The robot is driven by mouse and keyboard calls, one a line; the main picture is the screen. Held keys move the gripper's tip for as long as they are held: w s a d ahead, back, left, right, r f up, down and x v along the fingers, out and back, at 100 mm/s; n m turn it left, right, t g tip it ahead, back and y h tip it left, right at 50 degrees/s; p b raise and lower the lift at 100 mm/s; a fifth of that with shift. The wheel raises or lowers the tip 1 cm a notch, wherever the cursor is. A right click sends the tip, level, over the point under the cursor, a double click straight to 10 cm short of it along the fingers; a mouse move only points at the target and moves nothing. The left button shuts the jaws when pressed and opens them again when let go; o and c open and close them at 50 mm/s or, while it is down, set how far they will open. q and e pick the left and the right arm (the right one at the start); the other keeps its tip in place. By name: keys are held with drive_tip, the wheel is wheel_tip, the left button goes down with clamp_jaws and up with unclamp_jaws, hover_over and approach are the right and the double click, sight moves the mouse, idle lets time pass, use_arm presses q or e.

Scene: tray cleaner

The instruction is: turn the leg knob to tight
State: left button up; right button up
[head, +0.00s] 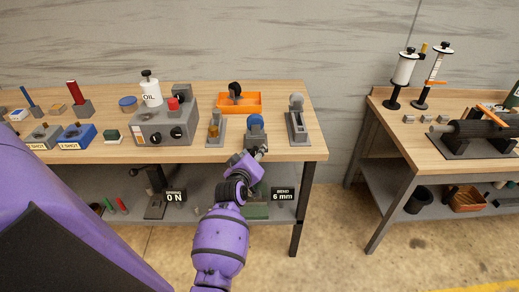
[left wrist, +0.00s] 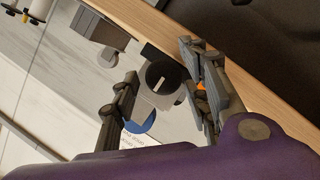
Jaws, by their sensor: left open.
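In the left wrist view a round black knob (left wrist: 163,76) with a pale pointer mark stands on a grey block, in the space between my two fingers. The frames do not show clearly whether this is the leg knob. I cannot read any tight mark beside it. My left gripper (head: 262,152) is open at the front edge of the workbench (head: 300,112). In the left wrist view its fingers (left wrist: 163,92) are apart, on either side of the knob, and I see no clear contact. A blue round part (left wrist: 138,124) lies near the left finger, partly hidden.
A blue disc on a grey base (head: 256,121) and a lever fixture (head: 297,118) stand behind the gripper. A grey control box (head: 150,128) and an orange tray (head: 250,101) are nearby. Under the top hang signs reading 0 N (head: 174,197) and 6 mm (head: 283,196).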

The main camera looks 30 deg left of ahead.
use_arm(q)
drive_tip(key=shift+s+r, duration=0.15)
drive_tip(key=shift+s, duration=0.1)
drive_tip(key=shift+c, duration=0.9)
drive_tip(key=c, duration=0.8)
drive_tip(key=shift+d+r, duration=0.1)
drive_tip(key=shift+c, duration=0.4)
use_arm(e)
drive_tip(key=shift+s+d+f, duration=0.1)
drive_tip(key=shift+s+d, duration=0.05)
drive_tip(key=shift+s, duration=0.2)
